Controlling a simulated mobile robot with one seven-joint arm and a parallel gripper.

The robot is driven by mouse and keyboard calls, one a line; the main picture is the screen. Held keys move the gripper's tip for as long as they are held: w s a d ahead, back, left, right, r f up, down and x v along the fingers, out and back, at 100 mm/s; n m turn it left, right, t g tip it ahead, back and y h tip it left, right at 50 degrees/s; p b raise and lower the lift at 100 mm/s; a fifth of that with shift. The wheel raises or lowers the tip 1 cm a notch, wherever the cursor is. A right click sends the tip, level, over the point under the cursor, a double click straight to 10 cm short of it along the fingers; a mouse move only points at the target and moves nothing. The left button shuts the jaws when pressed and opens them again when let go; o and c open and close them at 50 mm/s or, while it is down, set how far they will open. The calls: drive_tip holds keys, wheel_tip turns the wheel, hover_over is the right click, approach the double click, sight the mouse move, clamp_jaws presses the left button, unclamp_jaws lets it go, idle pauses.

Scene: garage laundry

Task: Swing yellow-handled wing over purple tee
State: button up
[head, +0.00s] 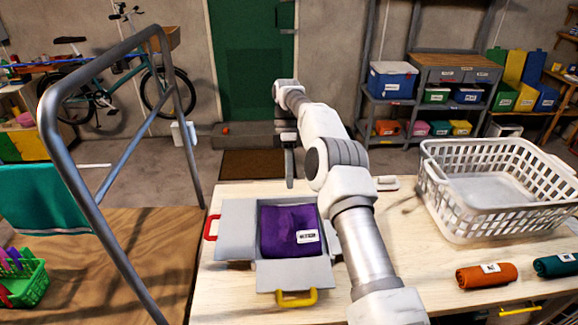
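A grey folding board lies on the light wooden table, with a folded purple tee (291,226) bearing a white label on its middle panel. The yellow-handled wing (294,276) lies flat at the board's near edge, its yellow handle (297,298) toward me. Another wing with a red handle (211,228) lies flat to the left. The board's right side is partly hidden by my arm. My gripper (290,184) points down above and beyond the board's far edge, apart from the yellow handle. Its fingers are seen edge-on, so their opening is unclear.
A white laundry basket (497,215) stands on the table at right. Rolled orange (486,275) and teal (556,265) cloths lie in front of it. A grey metal frame (103,195) rises at left, near a green basket (22,281).

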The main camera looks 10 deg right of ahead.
drive_tip(key=shift+p+v, duration=1.05)
drive_tip(key=shift+p, duration=0.05)
drive_tip(key=shift+r, duration=0.1)
